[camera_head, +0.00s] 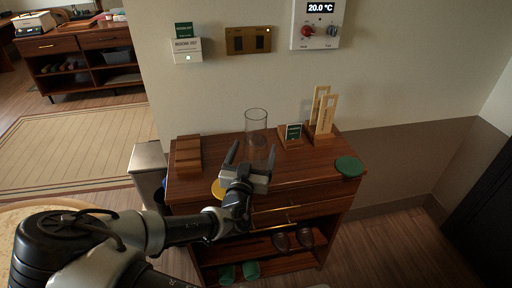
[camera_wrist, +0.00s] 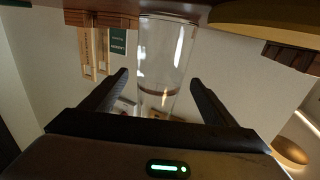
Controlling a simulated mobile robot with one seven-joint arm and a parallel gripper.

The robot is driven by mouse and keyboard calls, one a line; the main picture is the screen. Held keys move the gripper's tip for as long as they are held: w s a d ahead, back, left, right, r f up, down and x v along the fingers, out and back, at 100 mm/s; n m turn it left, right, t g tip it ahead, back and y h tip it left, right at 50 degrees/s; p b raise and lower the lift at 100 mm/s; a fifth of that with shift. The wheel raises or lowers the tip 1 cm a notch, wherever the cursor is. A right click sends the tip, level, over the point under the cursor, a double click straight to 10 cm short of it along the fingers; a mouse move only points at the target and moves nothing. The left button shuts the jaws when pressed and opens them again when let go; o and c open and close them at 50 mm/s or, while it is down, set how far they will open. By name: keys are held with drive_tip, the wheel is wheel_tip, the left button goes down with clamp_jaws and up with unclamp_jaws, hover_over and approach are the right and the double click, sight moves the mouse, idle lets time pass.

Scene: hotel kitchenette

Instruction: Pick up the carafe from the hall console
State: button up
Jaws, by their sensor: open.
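The carafe (camera_head: 256,128) is a clear glass cylinder standing upright on the brown wooden hall console (camera_head: 215,185), near the wall. My gripper (camera_head: 251,154) is in front of the carafe at the console's front half, with its two fingers pointing toward it. In the wrist view, which is upside down, the carafe (camera_wrist: 165,62) stands between and beyond the open fingers of my gripper (camera_wrist: 160,82). The fingers are open, with a gap on each side of the glass. The carafe's lower part is partly hidden by my gripper in the head view.
A wooden block (camera_head: 188,156) stands left on the console. A small green sign (camera_head: 293,132) and a wooden holder with tags (camera_head: 322,118) stand right of the carafe. A green disc (camera_head: 348,167) lies at the right end. A yellow disc (camera_head: 218,190) is partly behind my gripper.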

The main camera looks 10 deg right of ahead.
drive_tip(key=x, duration=0.3)
drive_tip(key=shift+w+d+f, duration=0.1)
drive_tip(key=shift+w+d, duration=0.05)
drive_tip(key=shift+w, duration=0.1)
drive_tip(key=shift+c, duration=0.3)
drive_tip(key=c, duration=1.8)
drive_tip(key=shift+o, duration=0.2)
